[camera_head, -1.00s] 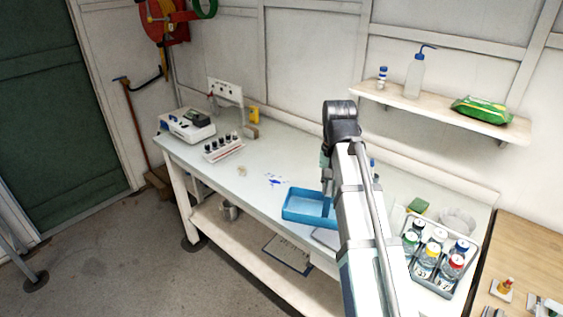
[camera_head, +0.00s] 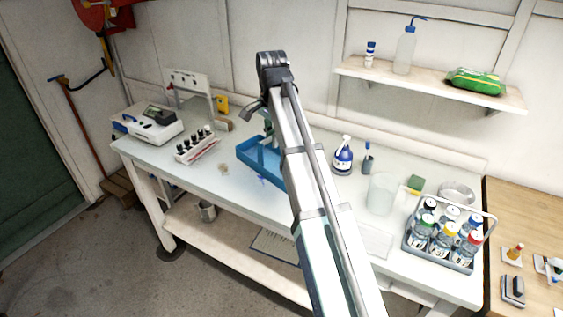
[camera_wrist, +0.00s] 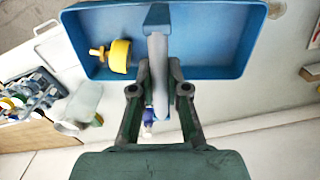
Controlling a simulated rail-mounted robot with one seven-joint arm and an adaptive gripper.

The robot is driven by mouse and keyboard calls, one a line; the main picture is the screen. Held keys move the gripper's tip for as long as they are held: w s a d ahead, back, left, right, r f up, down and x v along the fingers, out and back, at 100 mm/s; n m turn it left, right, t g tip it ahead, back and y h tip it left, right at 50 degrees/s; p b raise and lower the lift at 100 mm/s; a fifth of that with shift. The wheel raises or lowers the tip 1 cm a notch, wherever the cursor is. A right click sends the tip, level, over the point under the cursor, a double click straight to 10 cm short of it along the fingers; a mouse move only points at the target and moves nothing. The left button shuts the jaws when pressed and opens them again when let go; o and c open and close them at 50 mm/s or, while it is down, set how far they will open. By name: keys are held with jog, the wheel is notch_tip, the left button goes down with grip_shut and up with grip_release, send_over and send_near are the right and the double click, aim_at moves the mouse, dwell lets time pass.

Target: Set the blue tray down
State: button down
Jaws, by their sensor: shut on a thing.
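The blue tray (camera_head: 255,165) is over the middle of the white bench, partly hidden behind my arm in the head view. It looks level; whether its bottom touches the bench I cannot tell. In the wrist view the tray (camera_wrist: 215,40) fills the top, with a yellow fitting (camera_wrist: 118,56) inside near its left end. In the head view my gripper (camera_head: 268,130) is mostly hidden by the tray and arm.
The white bench (camera_head: 225,190) has a rack of small black-capped bottles (camera_head: 197,147) and an instrument (camera_head: 150,125) left of the tray. To the right stand a blue spray bottle (camera_head: 343,160), a clear beaker (camera_head: 381,194) and a bottle carrier (camera_head: 440,240). A shelf (camera_head: 430,86) hangs above.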

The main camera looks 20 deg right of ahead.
jog(key=w+r+m+b, duration=0.3)
jog(key=w+m+b, duration=0.1)
jog(key=w+m, duration=1)
notch_tip(320, 180, down, 20)
jog(key=s+m+p, duration=0.1)
jog(key=p, duration=0.4)
jog(key=shift+d+p, duration=0.15)
jog(key=shift+p, duration=0.25)
jog(key=c, duration=1.2)
grip_release()
jog(key=shift+o, duration=0.2)
jog(key=shift+r, duration=0.1)
notch_tip(320, 180, up, 12)
jog(key=b, duration=0.3)
